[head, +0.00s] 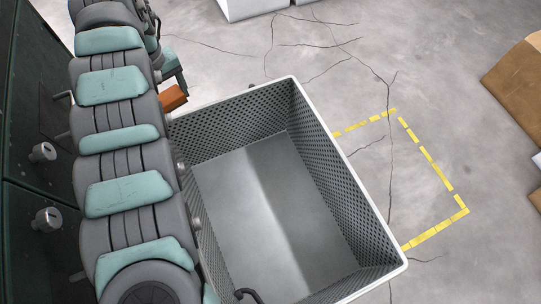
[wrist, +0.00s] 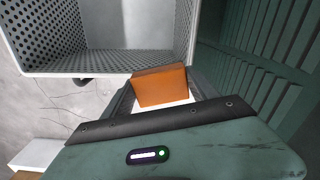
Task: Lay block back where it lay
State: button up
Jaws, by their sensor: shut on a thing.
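An orange-brown block (head: 172,98) shows just outside the upper left corner of the bin in the head view. My gripper (head: 176,86) is shut on the block. In the wrist view the block (wrist: 161,87) sits at the end of the gripper, beside the bin's wall. The fingertips are mostly hidden. The grey perforated bin (head: 338,150) has a pale rim and is empty inside. I cannot tell how high the block is above the floor.
A yellow dashed outline (head: 436,236) marks cracked concrete floor right of the bin, and the floor there is clear. Cardboard (head: 516,80) lies at the far right. A white object (head: 250,6) stands at the top. A dark green panelled wall (head: 30,130) is at left.

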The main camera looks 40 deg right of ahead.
jog(key=s+d+f+m, duration=0.1)
jog(key=s+d+f, duration=0.2)
jog(key=d+f, duration=0.35)
jog(key=s+d+f, duration=0.3)
jog(key=d+f, duration=0.1)
jog(key=d, duration=0.5)
jog(key=m+b, duration=0.2)
jog(key=b, duration=0.3)
send_over(272, 162)
notch_tip(272, 162, down, 15)
notch_tip(272, 162, down, 17)
jog(key=b, duration=0.7)
jog(key=shift+r, duration=0.2)
notch_tip(272, 162, down, 3)
jog(key=shift+w+f+b, duration=0.1)
jog(key=shift+w+b, duration=0.05)
jog(key=shift+b, duration=0.95)
jog(key=shift+f, duration=0.3)
jog(key=shift+r, duration=0.1)
